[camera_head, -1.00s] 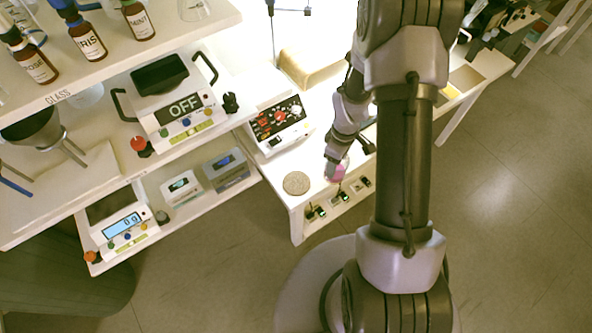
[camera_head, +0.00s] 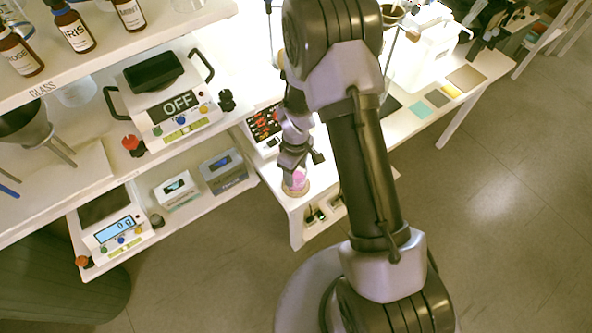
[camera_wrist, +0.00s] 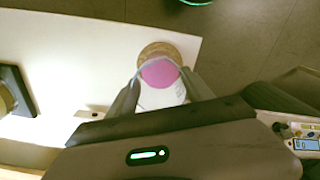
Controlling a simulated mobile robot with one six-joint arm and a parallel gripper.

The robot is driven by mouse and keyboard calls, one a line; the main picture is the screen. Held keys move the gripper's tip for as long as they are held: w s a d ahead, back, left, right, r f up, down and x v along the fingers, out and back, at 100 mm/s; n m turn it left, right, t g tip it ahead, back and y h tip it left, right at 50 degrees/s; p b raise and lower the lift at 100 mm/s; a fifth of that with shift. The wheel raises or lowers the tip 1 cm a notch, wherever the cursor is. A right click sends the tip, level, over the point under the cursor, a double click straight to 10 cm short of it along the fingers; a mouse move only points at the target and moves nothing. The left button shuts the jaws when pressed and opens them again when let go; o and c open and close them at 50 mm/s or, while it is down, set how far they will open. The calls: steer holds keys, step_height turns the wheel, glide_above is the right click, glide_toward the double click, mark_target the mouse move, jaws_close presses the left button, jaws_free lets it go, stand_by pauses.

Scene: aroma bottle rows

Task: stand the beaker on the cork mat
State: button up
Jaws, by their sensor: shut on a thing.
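The beaker (camera_head: 298,181) holds pink liquid and is between the fingers of my gripper (camera_head: 294,168). In the wrist view the fingers of my gripper (camera_wrist: 162,88) close on both sides of the beaker (camera_wrist: 158,72). The round cork mat (camera_head: 303,193) lies near the front corner of the white table, directly below or under the beaker. In the wrist view the cork mat (camera_wrist: 160,48) shows as a tan rim around the far side of the beaker. I cannot tell whether the beaker's base touches the mat.
The white table (camera_head: 297,222) ends close to the mat at the front. A device with a red-marked dark panel (camera_head: 264,124) stands behind. Shelves at left carry a scale reading OFF (camera_head: 172,110) and brown bottles (camera_head: 75,32). Small switches (camera_head: 316,215) sit right of the mat.

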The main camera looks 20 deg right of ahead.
steer(key=shift+f, duration=0.2)
steer(key=o, duration=1.7)
steer(key=shift+o, duration=0.2)
steer(key=shift+r, duration=0.1)
step_height(320, 180, up, 27)
steer(key=s+m+t+p, duration=0.2)
steer(key=s+m+p, duration=0.1)
steer(key=m+p, duration=0.1)
steer(key=s+a+r+m+t+y, duration=0.1)
steer(key=s+a+r+m+t, duration=0.1)
steer(key=s+r+m, duration=0.2)
steer(key=s+a+r+m+t+y, duration=0.1)
steer(key=s+r+m, duration=0.3)
steer(key=s+r, duration=0.5)
steer(key=s, duration=0.3)
steer(key=shift+a+r+t, duration=0.35)
steer(key=shift+t, duration=0.05)
